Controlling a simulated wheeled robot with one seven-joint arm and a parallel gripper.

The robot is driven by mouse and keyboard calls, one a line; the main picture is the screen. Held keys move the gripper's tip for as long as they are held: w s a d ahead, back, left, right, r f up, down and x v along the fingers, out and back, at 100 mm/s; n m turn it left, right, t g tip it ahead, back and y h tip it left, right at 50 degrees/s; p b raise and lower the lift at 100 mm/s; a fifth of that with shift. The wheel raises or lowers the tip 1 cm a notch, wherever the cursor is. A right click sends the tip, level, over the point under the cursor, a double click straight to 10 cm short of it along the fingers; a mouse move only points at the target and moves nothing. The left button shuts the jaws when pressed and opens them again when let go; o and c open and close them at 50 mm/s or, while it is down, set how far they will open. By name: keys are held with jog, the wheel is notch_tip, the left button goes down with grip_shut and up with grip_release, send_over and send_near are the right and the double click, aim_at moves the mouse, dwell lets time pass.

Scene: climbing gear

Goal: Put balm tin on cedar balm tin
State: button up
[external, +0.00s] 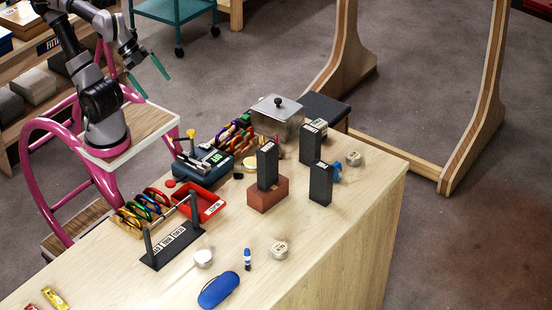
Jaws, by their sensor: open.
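Several small round tins are on the wooden table. A silver tin with a printed label (279,250) lies near the front middle. A similar labelled tin (353,158) lies near the right back edge. A plain whitish round tin (204,258) lies left of the front labelled one. The labels are too small to read, so I cannot tell which is the balm tin and which the cedar balm tin. No tin is seen stacked on another. My gripper (148,77) is open and empty, with teal fingers apart, raised at the upper left, away from the tins.
Dark upright blocks (320,183) stand near the right-hand tin, one of them on a red brick (267,197). A black rack with posts (173,245), a red tray (205,203), a blue case (219,290) and a metal pot (278,122) are also there. The table's front right is clear.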

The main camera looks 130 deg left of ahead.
dwell(0.4)
jog(key=m+g+y, duration=0.1)
jog(key=m+g, duration=0.3)
jog(key=m, duration=1.9)
send_over(201, 258)
jog(key=s+d, duration=0.2)
notch_tip(201, 258, down, 31)
jog(key=shift+f, duration=0.2)
jog(key=shift+x, duration=3)
jog(key=shift+w+r, duration=0.15)
jog(key=shift+w, duration=0.05)
jog(key=c, duration=1.5)
